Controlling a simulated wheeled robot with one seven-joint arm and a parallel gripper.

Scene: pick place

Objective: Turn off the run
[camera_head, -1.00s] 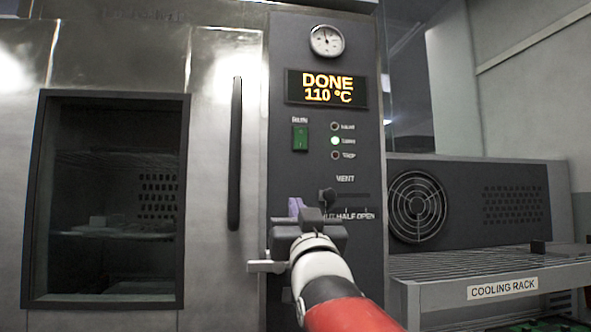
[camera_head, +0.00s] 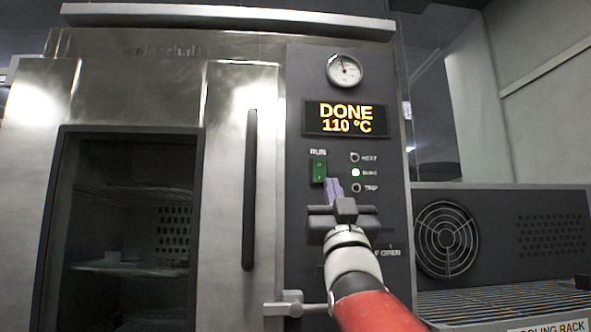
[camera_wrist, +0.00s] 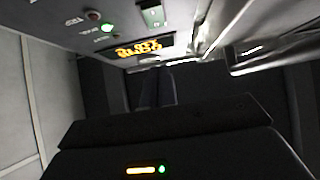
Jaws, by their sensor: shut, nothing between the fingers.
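The green RUN rocker switch (camera_head: 318,171) is on the dark oven control panel, below the amber display (camera_head: 346,118) reading "DONE 110 °C". The switch also shows at the top of the wrist view (camera_wrist: 153,14). My gripper (camera_head: 335,188) is shut and empty. Its pale purple fingertips show just below and right of the switch in the head view. Whether they touch the panel cannot be told. In the wrist view the dark fingers (camera_wrist: 152,85) sit mid-frame, apart from the switch in the picture. The middle indicator lamp (camera_head: 355,173) is lit.
A long vertical door handle (camera_head: 250,190) stands left of the panel. The vent control is mostly hidden behind my gripper. A lever (camera_head: 292,304) is low on the panel. A cooling rack (camera_head: 490,305) and a fan unit (camera_head: 447,238) are at the right.

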